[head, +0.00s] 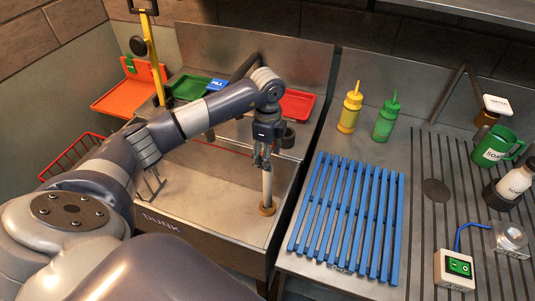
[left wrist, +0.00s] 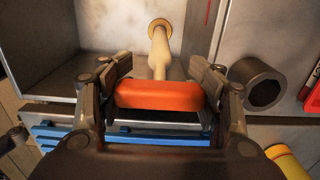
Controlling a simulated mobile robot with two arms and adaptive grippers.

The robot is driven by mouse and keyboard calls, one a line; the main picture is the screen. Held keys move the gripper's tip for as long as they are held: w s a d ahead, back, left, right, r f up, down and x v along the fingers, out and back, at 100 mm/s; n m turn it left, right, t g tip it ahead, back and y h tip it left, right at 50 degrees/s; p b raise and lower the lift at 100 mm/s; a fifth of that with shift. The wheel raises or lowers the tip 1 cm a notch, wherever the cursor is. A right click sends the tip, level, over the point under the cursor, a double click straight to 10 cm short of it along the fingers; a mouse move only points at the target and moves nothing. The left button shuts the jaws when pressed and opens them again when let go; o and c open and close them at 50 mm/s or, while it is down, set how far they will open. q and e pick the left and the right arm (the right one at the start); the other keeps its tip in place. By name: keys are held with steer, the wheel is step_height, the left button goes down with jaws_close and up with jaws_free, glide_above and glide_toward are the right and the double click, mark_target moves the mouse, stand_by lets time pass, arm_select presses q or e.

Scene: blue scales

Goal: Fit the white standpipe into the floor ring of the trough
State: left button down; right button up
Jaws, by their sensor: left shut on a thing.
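The white standpipe (head: 267,187) stands roughly upright in the trough (head: 215,197), below my left gripper (head: 262,160). In the left wrist view, my left gripper (left wrist: 160,92) is shut on an orange bar-like top piece, and the pale standpipe (left wrist: 160,55) runs on from behind it. The pipe's lower end meets the brass floor ring (head: 267,210). The ring (left wrist: 159,26) shows around that end in the left wrist view. I cannot tell whether the pipe is seated in it or only resting at it. My right gripper is not in view.
A dark, hollow cylinder (left wrist: 258,84) is close beside the gripper. A blue slatted rack (head: 345,215) lies on the counter to the right. Yellow (head: 350,108) and green (head: 386,118) bottles stand behind it. A red tray (head: 296,105) is behind the trough, a red basket (head: 72,155) to its left.

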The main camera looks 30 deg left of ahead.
arm_select(q)
steer(key=shift+f+b, duration=1.05)
steer(key=shift+f, duration=0.6)
steer(key=shift+c, duration=1.9)
jaws_free()
steer(key=shift+r, duration=0.35)
step_height(320, 180, up, 11)
steer(key=shift+r, duration=0.2)
